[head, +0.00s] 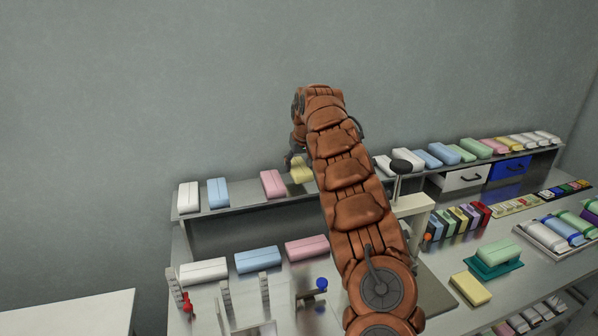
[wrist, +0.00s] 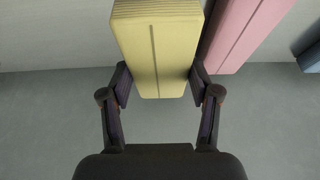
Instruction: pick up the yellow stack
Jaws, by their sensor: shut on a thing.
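The yellow stack (head: 301,173) is a pale yellow block at the raised back shelf, just right of a pink stack (head: 273,183). My gripper (head: 296,160) reaches down to it from above and behind my arm. In the wrist view my gripper (wrist: 160,82) has one finger on each side of the yellow stack (wrist: 158,45), shut on its lower part in the picture. The pink stack (wrist: 245,32) lies close beside it there. My arm hides part of the shelf to the right of the yellow stack. I cannot tell whether the stack touches the shelf.
Blue (head: 218,192) and white (head: 188,197) stacks stand farther left on the shelf (head: 240,206). More coloured packs line it on the right. Another yellow block (head: 470,289) lies on the bench near a green pack (head: 498,254). A black-knobbed post (head: 400,167) stands right of my arm.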

